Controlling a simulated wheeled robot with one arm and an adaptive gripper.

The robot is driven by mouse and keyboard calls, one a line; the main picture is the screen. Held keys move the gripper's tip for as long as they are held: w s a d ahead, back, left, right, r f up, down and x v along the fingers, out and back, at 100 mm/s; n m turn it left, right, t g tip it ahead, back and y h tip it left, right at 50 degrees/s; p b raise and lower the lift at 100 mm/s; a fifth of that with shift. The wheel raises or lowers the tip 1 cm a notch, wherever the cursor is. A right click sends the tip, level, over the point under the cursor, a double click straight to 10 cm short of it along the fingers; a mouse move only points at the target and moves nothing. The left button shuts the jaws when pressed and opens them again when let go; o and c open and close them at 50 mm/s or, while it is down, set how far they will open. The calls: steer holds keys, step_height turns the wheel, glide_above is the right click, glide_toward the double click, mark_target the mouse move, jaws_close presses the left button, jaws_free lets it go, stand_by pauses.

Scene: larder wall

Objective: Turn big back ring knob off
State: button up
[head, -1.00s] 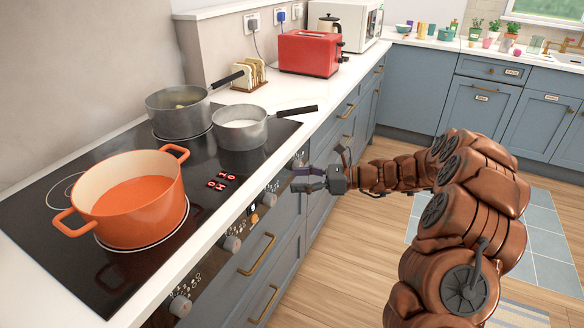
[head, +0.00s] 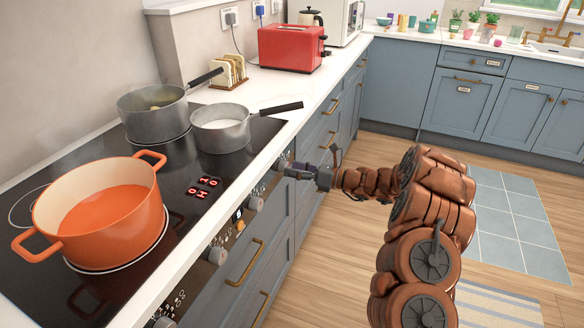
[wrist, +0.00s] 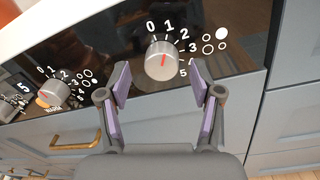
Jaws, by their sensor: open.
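A round silver knob (wrist: 162,61) with a red pointer line sits on the black panel in the wrist view. Numbers from 0 upward arc around it, and its ring pictogram has the upper right ring filled white. The red line stands nearly vertical, close to the 1. My gripper (wrist: 162,92) is open, with its purple-padded fingers either side below the knob and nothing between them. In the head view my gripper (head: 290,168) is at the far end of the control panel and hides the knob there.
Another knob (wrist: 52,93) is to the left in the wrist view. More knobs (head: 256,203) line the oven front in the head view. An orange pot (head: 105,215), a grey pot (head: 155,115) and a grey saucepan (head: 222,130) stand on the black hob (head: 150,225). Floor right is open.

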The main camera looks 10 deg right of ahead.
steer(key=shift+x, duration=0.95)
steer(key=c, duration=1.1)
steer(key=shift+w+d, duration=0.1)
steer(key=shift+d, duration=0.15)
steer(key=shift+c, duration=0.2)
steer(key=shift+a+n+b, duration=0.2)
steer(key=shift+n+b, duration=0.1)
steer(key=shift+a+r+n+b, duration=0.1)
steer(key=shift+a+n+b, duration=0.05)
steer(key=shift+n+b, duration=2.3)
steer(key=shift+n, duration=0.35)
